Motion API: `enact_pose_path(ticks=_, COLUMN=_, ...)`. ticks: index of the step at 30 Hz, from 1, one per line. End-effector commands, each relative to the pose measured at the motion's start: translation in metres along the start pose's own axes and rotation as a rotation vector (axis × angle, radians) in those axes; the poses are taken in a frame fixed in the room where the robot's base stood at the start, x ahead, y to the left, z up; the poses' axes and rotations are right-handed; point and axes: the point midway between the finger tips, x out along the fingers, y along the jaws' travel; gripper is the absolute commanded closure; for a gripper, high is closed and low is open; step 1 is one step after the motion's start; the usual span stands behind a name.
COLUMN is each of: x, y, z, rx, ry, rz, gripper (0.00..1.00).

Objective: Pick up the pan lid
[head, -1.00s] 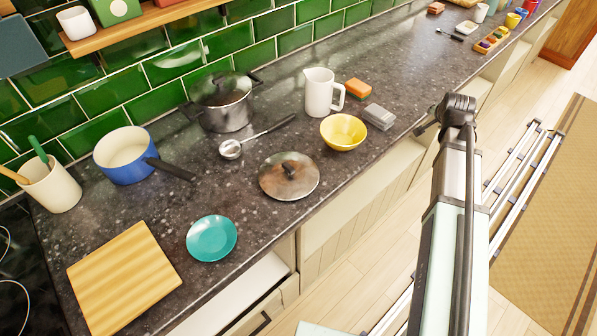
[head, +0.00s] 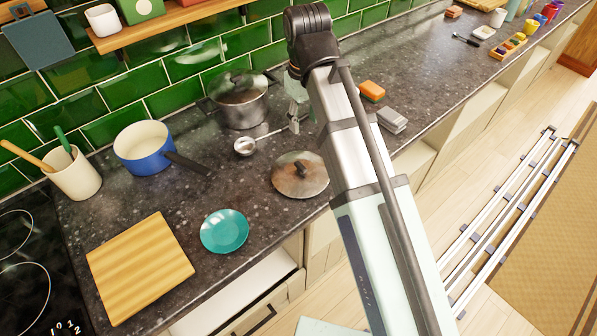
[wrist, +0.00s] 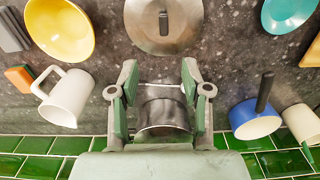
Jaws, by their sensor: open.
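The pan lid (head: 300,185), a round brownish metal disc with a dark knob handle, lies flat on the dark counter. It also shows at the top of the wrist view (wrist: 180,38), with its bar-like handle upright in the picture. My gripper (wrist: 158,76) is open and empty, its two green-grey fingers apart, and the lid lies beyond the fingertips. In the head view my gripper (head: 295,122) is small and partly hidden behind my arm, above the counter behind the lid. My arm covers or borders the lid's right edge there.
A lidded pot (head: 240,108) stands by the tiled wall, with a ladle (head: 246,147) beside it. A blue saucepan (head: 145,157) and teal plate (head: 224,231) are left of the lid. In the wrist view, a yellow bowl (wrist: 62,28) and white jug (wrist: 68,98) stand at left.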

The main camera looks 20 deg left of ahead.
Motion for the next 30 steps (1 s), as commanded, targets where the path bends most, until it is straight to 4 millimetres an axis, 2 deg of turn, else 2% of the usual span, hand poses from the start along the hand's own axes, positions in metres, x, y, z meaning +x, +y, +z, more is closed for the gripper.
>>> enact_pose_path(ticks=4, x=0.011, y=-0.007, z=0.003, rx=-0.027, ry=-0.013, rz=-0.005, gripper=0.52)
enact_pose_path(ticks=21, x=0.097, y=-0.006, z=0.004, rx=-0.022, ry=-0.013, rz=-0.005, gripper=0.52)
enact_pose_path(ticks=27, x=0.115, y=-0.006, z=0.003, rx=-0.022, ry=-0.011, rz=-0.004, gripper=0.52)
enact_pose_path(ticks=30, x=0.119, y=-0.006, z=0.003, rx=-0.022, ry=-0.011, rz=-0.004, gripper=0.52)
